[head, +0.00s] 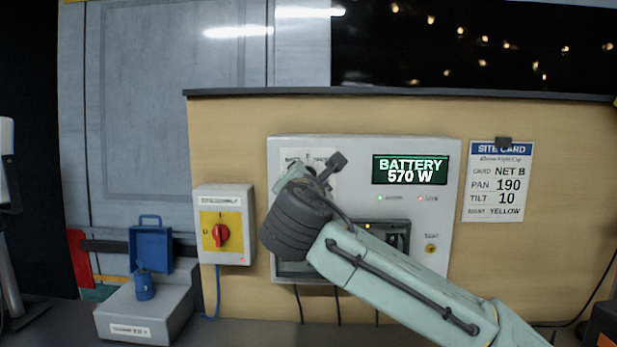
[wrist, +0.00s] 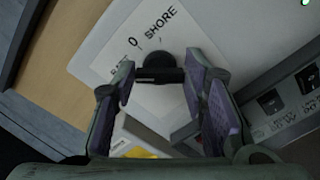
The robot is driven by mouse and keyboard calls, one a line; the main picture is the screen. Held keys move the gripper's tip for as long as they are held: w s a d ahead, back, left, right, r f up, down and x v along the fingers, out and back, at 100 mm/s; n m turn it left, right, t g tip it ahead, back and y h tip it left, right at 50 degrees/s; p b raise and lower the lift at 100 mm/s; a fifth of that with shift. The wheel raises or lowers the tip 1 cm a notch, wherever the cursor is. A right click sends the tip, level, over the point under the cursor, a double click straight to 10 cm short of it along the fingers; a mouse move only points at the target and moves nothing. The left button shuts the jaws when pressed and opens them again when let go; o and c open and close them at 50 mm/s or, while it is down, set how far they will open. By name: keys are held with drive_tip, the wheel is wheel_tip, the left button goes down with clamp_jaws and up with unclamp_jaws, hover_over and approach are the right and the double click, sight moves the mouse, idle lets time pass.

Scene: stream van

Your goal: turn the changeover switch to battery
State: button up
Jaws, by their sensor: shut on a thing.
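The changeover switch shows in the wrist view as a black knob (wrist: 160,66) on a white plate (wrist: 112,62) marked "0" and "SHORE", with the battery mark partly covered. My gripper (wrist: 160,88) is shut on the knob, with one purple-padded finger on each side. In the head view my gripper (head: 318,180) is at the upper left of the grey panel (head: 350,146), in front of the switch plate (head: 290,155). My wrist and fingers hide most of the knob there, so its exact pointing is unclear. The green display (head: 410,170) reads "BATTERY 570 W".
A red rotary switch (head: 221,235) on a yellow plate is left of the panel. A blue open-lidded box (head: 151,247) is at the lower left. A site card (head: 497,185) hangs on the right. My arm crosses the panel's lower part and hides some breakers.

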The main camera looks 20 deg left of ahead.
drive_tip(key=shift+f, duration=0.1)
idle(0.3)
drive_tip(key=o, duration=1.2)
drive_tip(key=shift+c, duration=0.2)
drive_tip(key=v, duration=1.2)
